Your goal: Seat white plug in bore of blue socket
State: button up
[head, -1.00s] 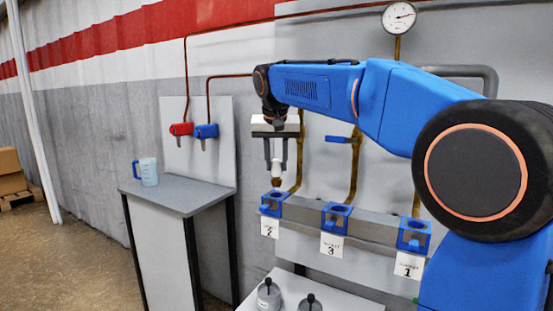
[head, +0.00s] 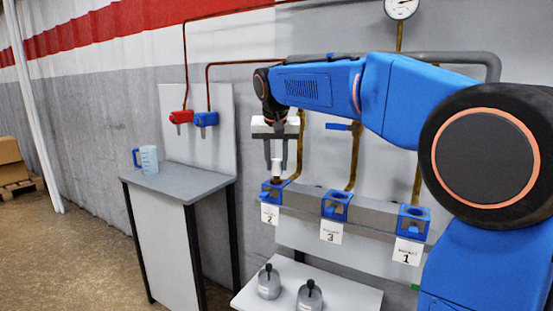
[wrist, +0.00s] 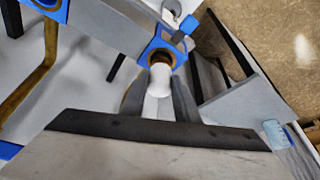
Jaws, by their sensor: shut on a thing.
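The white plug (head: 277,167) is held upright between the fingers of my gripper (head: 276,160), which is shut on it. The plug is right over the blue socket labelled 2 (head: 268,194), the leftmost on the grey rail. Its lower end is at the socket's top, and I cannot tell if it has entered the bore. In the wrist view the white plug (wrist: 160,77) overlaps the near part of the ringed bore of the blue socket (wrist: 153,46). The far part of the bore shows dark beyond it.
Blue sockets labelled 3 (head: 336,206) and 1 (head: 413,222) stand further right on the rail (head: 375,213), their bores open. Brass pipes run behind. Two grey lidded pots (head: 269,284) stand on a low shelf.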

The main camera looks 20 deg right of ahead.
jog(key=shift+f, duration=1.25)
jog(key=shift+f, duration=0.35)
jog(key=o, duration=1.2)
jog(key=shift+r, duration=0.1)
jog(key=v, duration=1.7)
jog(key=shift+r, duration=0.25)
